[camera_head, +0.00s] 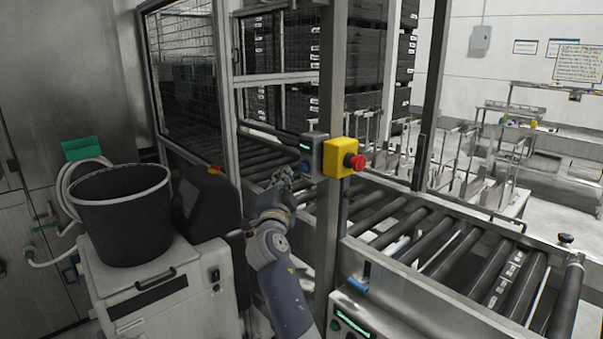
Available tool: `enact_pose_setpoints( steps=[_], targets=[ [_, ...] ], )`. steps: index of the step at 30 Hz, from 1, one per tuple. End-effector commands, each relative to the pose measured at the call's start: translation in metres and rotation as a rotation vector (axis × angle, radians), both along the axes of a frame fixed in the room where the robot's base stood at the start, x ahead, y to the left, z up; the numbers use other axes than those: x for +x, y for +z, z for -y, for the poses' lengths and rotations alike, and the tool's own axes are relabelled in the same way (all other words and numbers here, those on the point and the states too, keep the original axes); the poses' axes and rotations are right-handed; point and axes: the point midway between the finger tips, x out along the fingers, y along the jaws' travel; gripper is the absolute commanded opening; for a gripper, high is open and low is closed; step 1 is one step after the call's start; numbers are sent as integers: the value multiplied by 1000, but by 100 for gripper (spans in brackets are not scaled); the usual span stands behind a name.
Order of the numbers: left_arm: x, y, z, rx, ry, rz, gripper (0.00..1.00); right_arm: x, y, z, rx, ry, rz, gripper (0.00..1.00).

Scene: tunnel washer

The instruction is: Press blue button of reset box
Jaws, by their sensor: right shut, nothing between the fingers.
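The reset box (312,150) is a small grey box on the upright post, just left of a yellow box. Its face carries a small green-lit strip, and a blue button (304,168) shows low on it. My right gripper (284,178) is shut and empty, with its fingertips just below and left of the blue button. I cannot tell whether the fingertips touch the box. My left gripper is not in view.
The yellow box (338,156) with a red mushroom button (356,162) sits right beside the reset box. A roller conveyor (430,240) runs to the right. A black bucket (122,218) stands on a white cabinet at left, near a dark screen unit (208,205).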

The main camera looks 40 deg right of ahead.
Motion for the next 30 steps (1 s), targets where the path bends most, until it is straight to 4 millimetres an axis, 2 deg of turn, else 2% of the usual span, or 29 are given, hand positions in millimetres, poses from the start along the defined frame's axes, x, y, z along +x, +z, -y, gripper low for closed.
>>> enact_pose_setpoints(
  steps=[3, 9, 30],
  targets=[
    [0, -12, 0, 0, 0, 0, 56, -1, -3, -13, 3, 1, 3, 0],
    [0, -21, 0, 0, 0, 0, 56, -2, -2, -28, 1, 1, 2, 0],
    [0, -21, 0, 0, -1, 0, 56, -3, 0, -30, 0, 0, 0, 0]
  ],
)
